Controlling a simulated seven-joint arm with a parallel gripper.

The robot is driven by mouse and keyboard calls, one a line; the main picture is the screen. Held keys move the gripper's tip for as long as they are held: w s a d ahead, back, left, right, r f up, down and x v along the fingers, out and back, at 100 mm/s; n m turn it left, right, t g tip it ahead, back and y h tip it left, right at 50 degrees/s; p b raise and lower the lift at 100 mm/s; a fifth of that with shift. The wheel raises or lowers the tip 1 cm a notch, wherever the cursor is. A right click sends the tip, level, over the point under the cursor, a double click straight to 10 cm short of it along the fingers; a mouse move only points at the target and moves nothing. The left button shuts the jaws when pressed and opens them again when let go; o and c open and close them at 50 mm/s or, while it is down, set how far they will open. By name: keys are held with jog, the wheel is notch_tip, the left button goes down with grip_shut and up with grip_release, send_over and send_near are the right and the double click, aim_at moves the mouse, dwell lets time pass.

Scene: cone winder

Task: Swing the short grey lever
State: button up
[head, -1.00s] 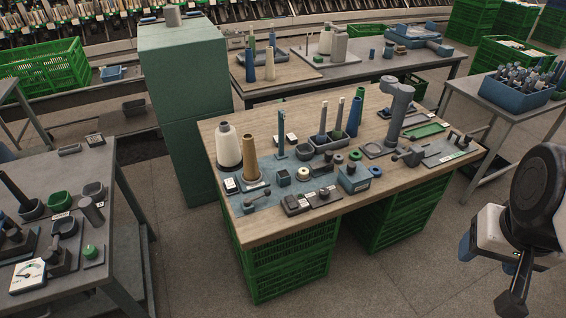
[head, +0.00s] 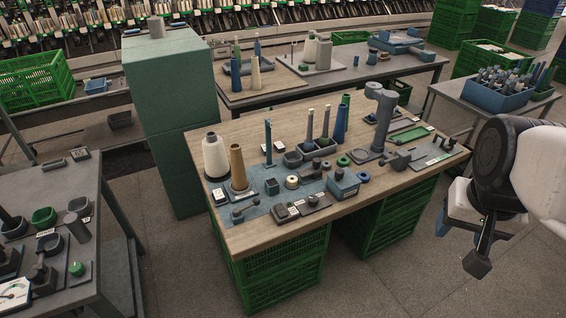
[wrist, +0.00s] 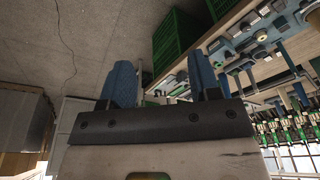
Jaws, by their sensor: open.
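My gripper (head: 470,233) hangs at the right of the head view, in front of the table's right end and apart from it. In the wrist view my gripper (wrist: 162,84) has its two blue fingers spread, with nothing between them. Several small grey lever-like parts stand on the wooden table. One grey part with an arm (head: 397,160) sits at the right, beside the grey post. Another small grey part (head: 237,213) sits on the blue board at the front left. I cannot tell which is the short grey lever.
The wooden table (head: 245,236) stands on green crates (head: 283,268). A tall grey post (head: 383,118), yarn cones (head: 215,157) and small boxes crowd its top. A grey table (head: 105,225) stands at left, another with a blue bin (head: 492,97) at right. Floor in front is clear.

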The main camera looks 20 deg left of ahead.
jog(key=w+a+f+m+g, duration=0.1)
jog(key=w+a, duration=0.8)
jog(key=w, duration=0.3)
jog(key=m+g+h, duration=0.2)
jog(key=m, duration=0.2)
send_over(255, 199)
jog(key=w, duration=0.1)
notch_tip(255, 199, down, 27)
jog(key=shift+a+r, duration=0.1)
jog(key=shift+r, duration=0.05)
jog(key=shift+s+a+f, duration=0.1)
jog(key=shift+a+f, duration=0.3)
jog(key=shift+a, duration=0.1)
jog(key=shift+s+d+f, duration=0.1)
jog(key=shift+d+f, duration=0.1)
jog(key=shift+f, duration=1.1)
jog(key=shift+s+d+f, duration=0.15)
jog(key=shift+d+f, duration=0.1)
jog(key=shift+f, duration=1)
jog(key=shift+s+d+f, duration=0.1)
jog(key=shift+d+f, duration=0.1)
jog(key=shift+f, duration=1.1)
jog(key=shift+c, duration=0.2)
